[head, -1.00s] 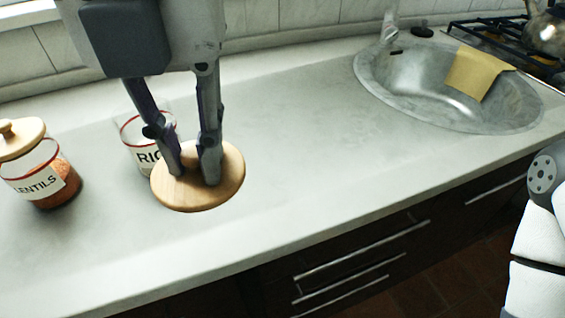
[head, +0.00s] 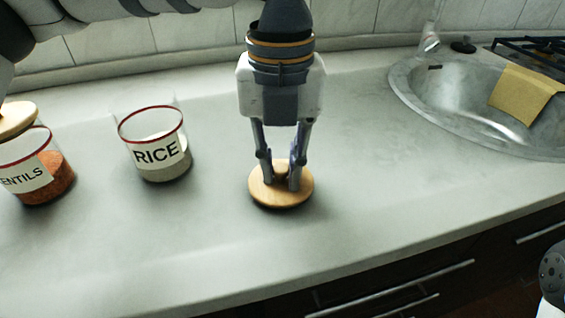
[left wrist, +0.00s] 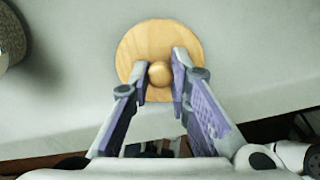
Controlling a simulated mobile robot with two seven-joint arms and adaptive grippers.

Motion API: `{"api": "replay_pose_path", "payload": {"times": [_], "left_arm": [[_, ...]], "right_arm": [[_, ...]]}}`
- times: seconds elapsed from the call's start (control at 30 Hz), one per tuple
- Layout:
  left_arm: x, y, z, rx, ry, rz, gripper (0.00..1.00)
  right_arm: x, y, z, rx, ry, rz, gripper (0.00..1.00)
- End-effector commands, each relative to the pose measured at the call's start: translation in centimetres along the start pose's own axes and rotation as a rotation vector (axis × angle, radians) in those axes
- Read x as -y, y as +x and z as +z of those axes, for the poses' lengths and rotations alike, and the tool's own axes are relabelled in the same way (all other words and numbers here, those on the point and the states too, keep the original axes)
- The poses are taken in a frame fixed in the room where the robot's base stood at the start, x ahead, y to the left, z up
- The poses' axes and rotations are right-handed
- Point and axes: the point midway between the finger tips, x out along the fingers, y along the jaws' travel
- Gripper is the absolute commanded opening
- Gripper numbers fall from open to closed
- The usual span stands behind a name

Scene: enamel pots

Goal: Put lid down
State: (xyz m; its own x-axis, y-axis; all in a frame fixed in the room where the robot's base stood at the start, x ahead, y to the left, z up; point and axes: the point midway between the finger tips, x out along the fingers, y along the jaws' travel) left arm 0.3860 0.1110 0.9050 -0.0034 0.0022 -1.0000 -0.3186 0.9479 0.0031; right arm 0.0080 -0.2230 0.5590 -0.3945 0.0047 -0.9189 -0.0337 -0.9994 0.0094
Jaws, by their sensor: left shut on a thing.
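The round wooden lid (head: 280,199) is at the middle of the grey counter, right of the open rice jar. My left gripper (head: 281,180) points down and is shut on the lid's knob. In the left wrist view the lid (left wrist: 158,38) lies flat below, with its round knob between the fingers (left wrist: 160,76). The lid is level and at or very near the counter surface; I cannot tell if it touches. The glass rice jar (head: 157,150) has a red rim and no lid on it. My right gripper is out of view.
A lentils jar (head: 40,178) with a wooden lid (head: 15,120) stands at the far left. A metal sink (head: 440,95) with a yellow cloth (head: 525,97) is at the right. The counter (head: 370,190) between the lid and sink is clear. Dark drawers are below the front edge.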

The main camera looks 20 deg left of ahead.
Motion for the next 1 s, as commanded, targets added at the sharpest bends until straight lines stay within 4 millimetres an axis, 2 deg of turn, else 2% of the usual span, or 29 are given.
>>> {"api": "replay_pose_path", "payload": {"times": [0.27,0.3,0.37,0.67,0.77,1.0], "left_arm": [[0.0,-0.1,0.0,0.005,-0.001,-0.001,0.00],[0.0,-0.1,0.0,0.005,-0.001,-0.001,0.24],[0.0,0.0,0.0,0.004,-0.001,-0.001,0.38],[0.0,-0.1,0.0,0.003,-0.001,-0.002,0.38],[0.0,-1.6,0.0,0.010,-0.002,-0.004,0.38],[0.0,-8.5,-0.1,0.016,-0.004,-0.006,0.38]], "right_arm": [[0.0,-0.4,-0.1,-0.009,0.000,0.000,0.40],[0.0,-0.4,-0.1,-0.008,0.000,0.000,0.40],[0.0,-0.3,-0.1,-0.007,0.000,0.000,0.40],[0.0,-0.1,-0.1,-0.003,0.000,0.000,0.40],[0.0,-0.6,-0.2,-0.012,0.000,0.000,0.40],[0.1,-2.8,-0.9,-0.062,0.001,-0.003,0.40]]}}
